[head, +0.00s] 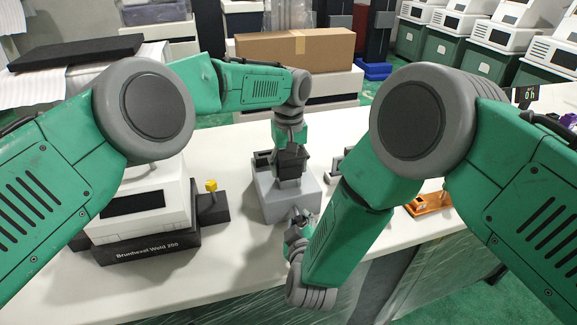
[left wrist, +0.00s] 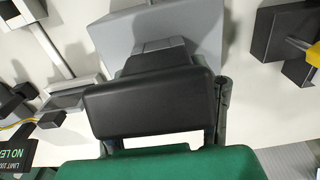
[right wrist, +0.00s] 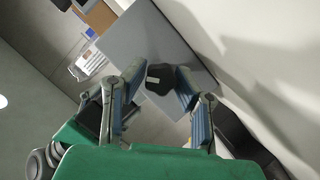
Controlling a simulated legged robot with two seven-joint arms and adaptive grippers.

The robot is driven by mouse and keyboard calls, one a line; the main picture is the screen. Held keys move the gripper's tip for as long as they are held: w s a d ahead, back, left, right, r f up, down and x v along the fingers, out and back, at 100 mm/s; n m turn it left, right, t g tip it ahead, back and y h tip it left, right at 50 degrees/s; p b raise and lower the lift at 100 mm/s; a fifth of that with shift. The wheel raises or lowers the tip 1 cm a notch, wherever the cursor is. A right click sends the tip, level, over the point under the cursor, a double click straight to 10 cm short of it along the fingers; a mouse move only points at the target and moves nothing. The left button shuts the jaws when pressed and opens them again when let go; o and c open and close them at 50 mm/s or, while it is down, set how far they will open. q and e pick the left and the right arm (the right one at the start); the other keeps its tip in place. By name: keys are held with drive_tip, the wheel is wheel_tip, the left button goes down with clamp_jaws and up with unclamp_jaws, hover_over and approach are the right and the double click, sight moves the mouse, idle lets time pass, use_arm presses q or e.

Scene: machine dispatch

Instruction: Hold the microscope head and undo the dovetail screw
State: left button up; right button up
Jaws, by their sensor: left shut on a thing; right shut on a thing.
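The microscope head, a dark block (left wrist: 150,105), stands over a grey block (head: 268,208) on the white bench. My left gripper (head: 290,160) comes down from above and is shut on the head; its fingers lie at the head's two sides in the left wrist view. A small black knob with a pale mark (right wrist: 158,82), which looks like the dovetail screw, sits against the grey block's face in the right wrist view. My right gripper (head: 301,222) is low in front of the block, its fingers shut around the knob. My right arm hides part of the bench.
A white machine on a black base (head: 150,240) stands left of the block, with a yellow knob (head: 211,186) beside it. An orange fixture (head: 429,203) lies to the right. A cardboard box (head: 295,50) is behind.

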drive_tip(key=shift+s+f+n+t+h, duration=0.15)
drive_tip(key=shift+n+t+h, duration=0.4)
drive_tip(key=shift+n, duration=0.65)
drive_tip(key=shift+n+h, duration=0.25)
drive_tip(key=shift+n, duration=0.25)
drive_tip(key=n+t, duration=0.1)
drive_tip(key=n, duration=0.2)
drive_tip(key=shift+t+h, duration=0.25)
drive_tip(key=shift+h, duration=0.05)
drive_tip(key=o, duration=1.1)
